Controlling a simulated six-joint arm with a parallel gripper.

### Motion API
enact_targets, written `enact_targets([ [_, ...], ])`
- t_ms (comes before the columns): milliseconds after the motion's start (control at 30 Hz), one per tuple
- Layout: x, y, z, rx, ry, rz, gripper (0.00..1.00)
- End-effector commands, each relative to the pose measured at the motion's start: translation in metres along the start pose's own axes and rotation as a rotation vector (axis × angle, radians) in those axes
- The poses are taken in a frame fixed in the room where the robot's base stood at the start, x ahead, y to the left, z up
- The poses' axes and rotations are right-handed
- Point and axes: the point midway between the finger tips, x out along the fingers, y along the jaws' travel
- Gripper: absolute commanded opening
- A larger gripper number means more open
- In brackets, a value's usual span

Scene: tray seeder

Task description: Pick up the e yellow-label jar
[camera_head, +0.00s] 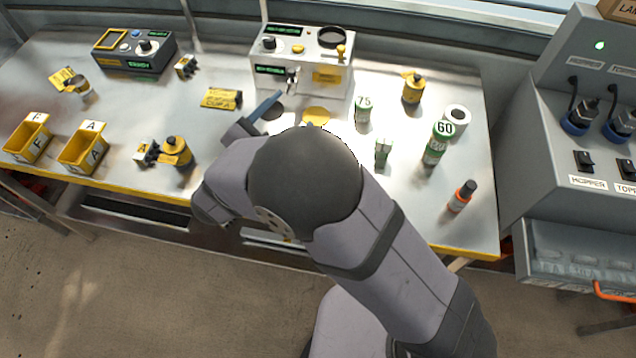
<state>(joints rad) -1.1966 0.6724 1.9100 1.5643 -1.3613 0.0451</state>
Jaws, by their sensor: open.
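Several small jars with yellow on them stand on the metal bench; I cannot read an "e" on any. Another yellow jar (177,152) stands near the front edge, left of my arm. A third small jar (80,86) with a yellow tag beside it is at the far left. My gripper (262,108) is mostly hidden behind my arm; a blue-grey finger shows in front of the white machine. It is open, apart from these jars, and nothing shows in it.
A white dispenser machine (325,77) and a dark control box (135,63) stand at the back. Yellow bins (80,160) are at left. Green-labelled jars (435,150), a white roll (457,116) and an orange-labelled bottle (460,198) stand at right. A grey hopper cabinet (545,150) adjoins.

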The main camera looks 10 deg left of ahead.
Motion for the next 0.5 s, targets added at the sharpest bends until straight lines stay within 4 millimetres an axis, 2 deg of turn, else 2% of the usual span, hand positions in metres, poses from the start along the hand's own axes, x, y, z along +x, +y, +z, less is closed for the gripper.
enact_targets([
  [33, 0.000, 0.018, -0.013, -0.007, 0.027, 0.070, 0.62],
  [100, -0.001, 0.044, -0.024, -0.015, 0.060, 0.156, 0.62],
  [267, -0.011, 0.091, -0.045, -0.045, 0.126, 0.314, 0.62],
  [367, -0.024, 0.117, -0.056, -0.081, 0.162, 0.395, 0.62],
  [433, -0.041, 0.136, -0.060, -0.138, 0.187, 0.434, 0.62],
  [500, -0.056, 0.146, -0.054, -0.208, 0.193, 0.410, 0.62],
])
